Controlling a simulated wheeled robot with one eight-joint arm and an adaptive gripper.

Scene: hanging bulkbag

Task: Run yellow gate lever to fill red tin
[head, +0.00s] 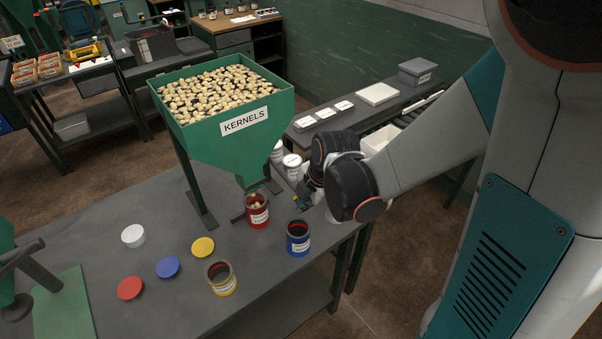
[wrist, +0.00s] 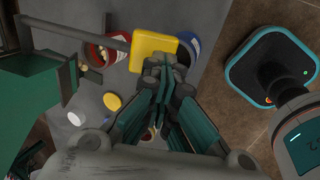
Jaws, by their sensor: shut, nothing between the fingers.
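The green hopper (head: 222,110) labelled KERNELS is full of pale kernels and stands on legs over the dark table. The red tin (head: 257,211) sits under its spout with some kernels inside. The red tin also shows in the wrist view (wrist: 92,52), partly behind a grey bar. The yellow gate lever's square end (wrist: 153,52) is on that bar, just beyond my fingertips in the wrist view. My gripper (wrist: 163,72) is shut and empty, close beside the yellow end; I cannot tell whether they touch. In the head view my gripper (head: 306,193) is right of the spout, mostly hiding the lever.
The blue tin (head: 298,239) stands right of the red tin, near the table edge. The yellow tin (head: 221,278) stands in front. Red (head: 130,288), blue (head: 168,267), yellow (head: 203,247) and white (head: 133,236) lids lie left. A green stand (head: 62,305) is at far left.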

